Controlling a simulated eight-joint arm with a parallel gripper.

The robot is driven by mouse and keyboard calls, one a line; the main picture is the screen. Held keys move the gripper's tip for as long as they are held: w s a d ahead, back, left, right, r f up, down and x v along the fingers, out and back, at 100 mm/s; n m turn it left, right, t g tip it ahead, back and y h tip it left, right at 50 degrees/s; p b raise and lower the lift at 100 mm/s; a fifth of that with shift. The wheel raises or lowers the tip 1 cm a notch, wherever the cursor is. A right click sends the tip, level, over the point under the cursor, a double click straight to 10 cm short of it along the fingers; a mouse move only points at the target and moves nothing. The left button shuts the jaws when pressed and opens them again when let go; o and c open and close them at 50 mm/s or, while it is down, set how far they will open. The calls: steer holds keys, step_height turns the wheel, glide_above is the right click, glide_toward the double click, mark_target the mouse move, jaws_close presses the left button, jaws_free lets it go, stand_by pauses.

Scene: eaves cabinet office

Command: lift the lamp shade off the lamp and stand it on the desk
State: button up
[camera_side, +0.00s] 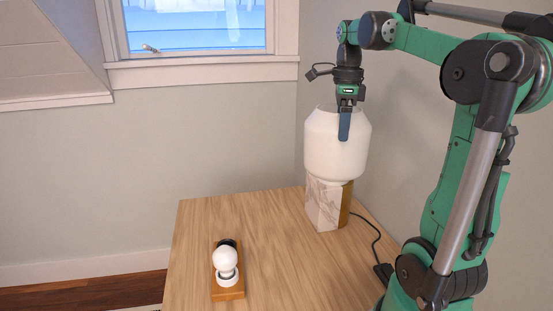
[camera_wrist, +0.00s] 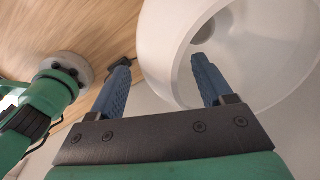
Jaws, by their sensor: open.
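The white translucent lamp shade (camera_side: 322,150) sits upright on the lamp's marble and brass base (camera_side: 321,204), at the back right of the wooden desk (camera_side: 270,225). My gripper (camera_side: 345,122) points down at the shade's top rim, with one blue finger in front of the shade's outer wall. In the wrist view, my gripper (camera_wrist: 159,62) is open, with one finger outside the shade (camera_wrist: 160,35) and the other over its round opening. The shade's wall appears between the fingers; I cannot tell whether either touches it. The lamp's bulb is hidden.
A small wooden block with a white globe bulb (camera_side: 226,260) stands at the front left of the desk. A black cord (camera_side: 374,236) runs from the lamp toward my base. The desk's middle is clear. Walls stand behind and to the right.

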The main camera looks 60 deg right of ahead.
mark_target(336, 145)
steer(key=shift+d+f, duration=0.1)
steer(key=shift+f, duration=1.1)
jaws_close()
